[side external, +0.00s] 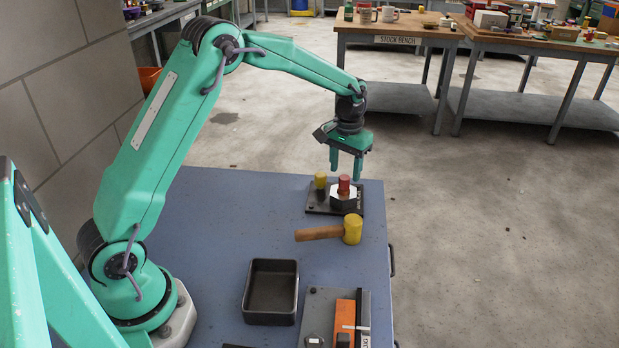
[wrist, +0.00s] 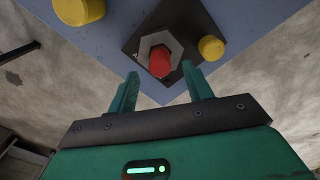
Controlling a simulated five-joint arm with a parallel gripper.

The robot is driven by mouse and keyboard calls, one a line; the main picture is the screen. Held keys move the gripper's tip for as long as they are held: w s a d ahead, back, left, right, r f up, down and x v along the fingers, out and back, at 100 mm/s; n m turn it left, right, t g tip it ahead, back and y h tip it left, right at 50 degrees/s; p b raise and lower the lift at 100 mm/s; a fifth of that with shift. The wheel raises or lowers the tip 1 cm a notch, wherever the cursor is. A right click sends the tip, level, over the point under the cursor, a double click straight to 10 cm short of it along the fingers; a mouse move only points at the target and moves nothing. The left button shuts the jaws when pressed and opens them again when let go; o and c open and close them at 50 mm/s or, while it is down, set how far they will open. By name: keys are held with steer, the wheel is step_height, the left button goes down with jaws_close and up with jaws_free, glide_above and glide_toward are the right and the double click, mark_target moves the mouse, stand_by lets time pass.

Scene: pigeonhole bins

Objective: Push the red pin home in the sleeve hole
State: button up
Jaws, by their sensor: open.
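The red pin (side external: 344,184) stands upright in the hexagonal metal sleeve (side external: 344,200), its red top showing above the rim. The sleeve sits on a dark base plate (side external: 318,206) near the far edge of the table. My gripper (side external: 347,168) points down just above the pin, apart from it, with its fingers spread and nothing between them. In the wrist view the red pin (wrist: 160,62) and the sleeve (wrist: 172,45) lie beyond the fingertips of my gripper (wrist: 161,80). How deep the pin sits is hidden.
A yellow peg (side external: 320,180) stands on the plate beside the sleeve. A mallet with a yellow head (side external: 352,229) lies in front of the plate. An empty black tray (side external: 270,291) and a grey fixture with an orange block (side external: 343,322) are nearer. The table's left-middle is clear.

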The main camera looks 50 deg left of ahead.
steer(key=shift+r, duration=1.8)
step_height(320, 180, up, 8)
steer(key=shift+s, duration=0.1)
steer(key=s+d+r+m+t, duration=0.15)
steer(key=s+r, duration=0.25)
steer(key=s, duration=0.4)
steer(key=s+d+r+t, duration=0.15)
steer(key=s+r, duration=0.25)
steer(key=s, duration=0.4)
steer(key=s+d+f+m+t, duration=0.1)
steer(key=s+f, duration=0.3)
steer(key=s, duration=1)
steer(key=shift+s+t, duration=0.25)
steer(key=shift+t, duration=0.55)
